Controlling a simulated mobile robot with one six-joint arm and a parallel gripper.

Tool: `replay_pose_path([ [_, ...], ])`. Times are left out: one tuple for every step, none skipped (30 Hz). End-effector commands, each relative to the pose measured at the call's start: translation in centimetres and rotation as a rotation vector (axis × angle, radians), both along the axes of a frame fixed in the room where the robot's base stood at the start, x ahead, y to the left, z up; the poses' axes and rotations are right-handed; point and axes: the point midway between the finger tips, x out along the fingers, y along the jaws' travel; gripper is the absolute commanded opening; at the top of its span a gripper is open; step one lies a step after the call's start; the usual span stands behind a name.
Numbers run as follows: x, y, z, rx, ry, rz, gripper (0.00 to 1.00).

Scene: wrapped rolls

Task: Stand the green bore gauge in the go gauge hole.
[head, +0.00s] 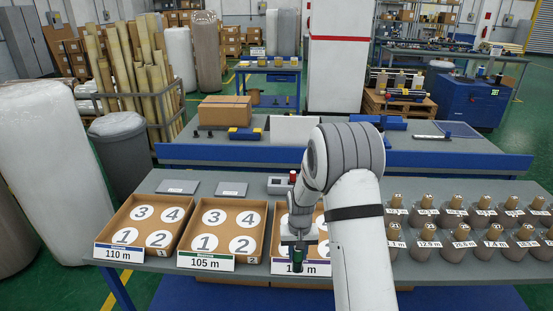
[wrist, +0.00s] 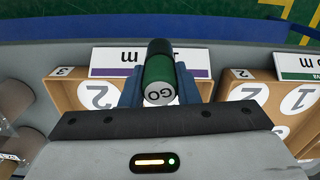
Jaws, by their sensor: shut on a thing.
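The green bore gauge (head: 297,264) is a dark green cylinder, held below my gripper (head: 298,243) in front of the third tray. In the wrist view the gauge (wrist: 158,68) sits between the two blue fingers of my gripper (wrist: 160,88), with a white end face marked "GO" toward the camera. A small grey block (head: 277,186) lies at the back of the table beside my arm. A red-topped piece (head: 293,177) shows next to it. My arm partly covers this area, and I cannot make out the go gauge hole.
Cardboard trays with numbered circles stand on the table: the 110 m tray (head: 113,234), the 105 m tray (head: 190,245) and a third partly behind my gripper. Two grey plates (head: 232,189) lie behind them. Several wrapped rolls (head: 455,222) fill the right side.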

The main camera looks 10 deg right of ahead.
Motion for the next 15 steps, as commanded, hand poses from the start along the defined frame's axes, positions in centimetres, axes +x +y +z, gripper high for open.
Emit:
replay_pose_path([
  [1.8,0.0,0.2,0.001,-0.005,-0.02,0.0],
  [2.7,0.0,0.4,0.001,-0.005,-0.033,0.0],
  [4.1,0.0,0.6,0.0,-0.005,-0.052,0.0],
  [5.2,0.0,0.7,0.0,-0.005,-0.067,0.0],
  [6.2,0.0,0.9,0.0,-0.005,-0.082,0.0],
  [7.8,0.0,1.1,0.001,-0.005,-0.103,0.0],
  [8.8,0.0,1.3,0.002,-0.003,-0.119,0.0],
  [10.0,0.0,1.5,0.001,-0.004,-0.134,0.0],
  [11.4,-0.1,1.7,0.001,-0.003,-0.156,0.0],
  [12.4,-0.1,1.8,0.002,-0.002,-0.17,0.0],
  [13.4,-0.1,2.0,0.001,-0.003,-0.185,0.0],
  [14.6,-0.1,2.2,0.001,-0.002,-0.202,0.0],
  [15.4,-0.1,2.3,0.001,-0.002,-0.214,0.0],
  [16.2,-0.1,2.4,0.001,-0.002,-0.225,0.0],
  [17.2,-0.1,2.6,0.001,-0.002,-0.24,0.0],
])
